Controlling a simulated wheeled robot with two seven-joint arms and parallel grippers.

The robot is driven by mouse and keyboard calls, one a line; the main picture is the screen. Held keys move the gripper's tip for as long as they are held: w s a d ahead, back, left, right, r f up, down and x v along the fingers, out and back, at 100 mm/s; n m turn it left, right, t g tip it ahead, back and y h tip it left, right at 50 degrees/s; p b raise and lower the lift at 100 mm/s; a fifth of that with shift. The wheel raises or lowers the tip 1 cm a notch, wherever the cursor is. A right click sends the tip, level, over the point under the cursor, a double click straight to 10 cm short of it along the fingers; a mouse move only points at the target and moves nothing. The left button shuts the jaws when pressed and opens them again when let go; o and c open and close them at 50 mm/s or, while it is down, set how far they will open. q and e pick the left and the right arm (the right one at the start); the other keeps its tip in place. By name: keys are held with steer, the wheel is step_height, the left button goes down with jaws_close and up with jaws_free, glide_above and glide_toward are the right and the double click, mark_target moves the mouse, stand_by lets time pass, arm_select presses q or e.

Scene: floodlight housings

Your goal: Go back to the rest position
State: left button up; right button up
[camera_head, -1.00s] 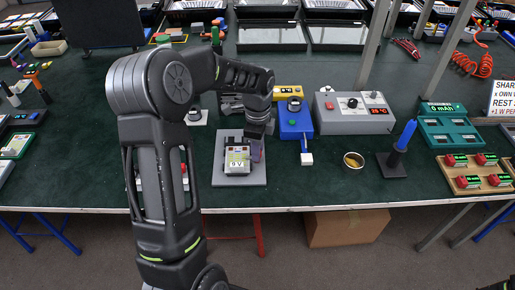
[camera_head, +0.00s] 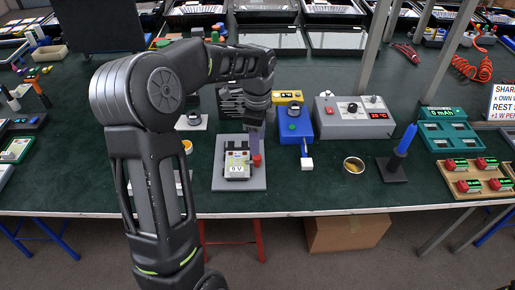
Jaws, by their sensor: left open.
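My left gripper (camera_head: 255,140) hangs fingers-down at the end of my left arm, over the right side of a grey plate (camera_head: 224,181). The plate carries a small pale device with a display (camera_head: 237,165). A red knob-like piece (camera_head: 256,160) stands on the plate just under the fingertips, and they look clear of it. I see nothing held between the fingers. The wrist hides part of the bench behind it. My right gripper is not in view.
A blue device (camera_head: 295,124) and a grey box with a red display (camera_head: 353,118) stand to the right. A small bowl (camera_head: 354,165), a blue tool in a stand (camera_head: 404,140) and a wooden tray (camera_head: 444,167) lie further right. My arm hides some bench on the left.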

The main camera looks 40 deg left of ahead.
arm_select(q)
steer(key=shift+r, duration=0.8)
